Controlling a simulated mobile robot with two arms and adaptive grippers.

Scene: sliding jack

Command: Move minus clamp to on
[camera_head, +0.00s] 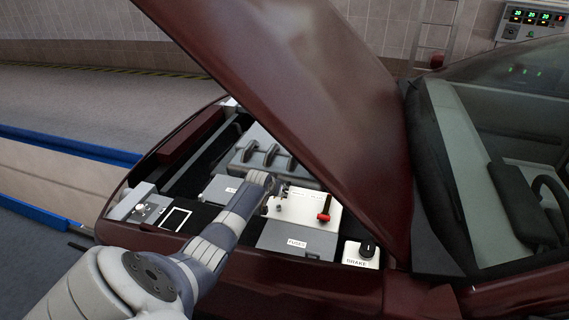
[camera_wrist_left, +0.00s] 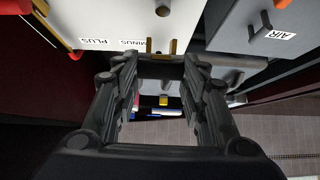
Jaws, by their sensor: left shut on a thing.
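The white battery box (camera_head: 297,209) sits in the open engine bay. The red plus clamp (camera_head: 325,208) is on its right part. My left gripper (camera_head: 275,192) is at the battery's left part, on the minus side. In the left wrist view the gripper (camera_wrist_left: 160,62) is shut on the minus clamp; the clamp's brass-coloured prongs (camera_wrist_left: 174,46) show just beyond the fingertips, next to the MINUS label. The rest of the clamp is mostly hidden by the fingers. My right gripper is not in view.
The raised dark red hood (camera_head: 300,80) hangs over the bay. A grey fuses box (camera_head: 290,242) and a brake knob box (camera_head: 361,253) are in front of and beside the battery. A grey box labelled AIR (camera_wrist_left: 240,35) is close to the gripper's right in the wrist view.

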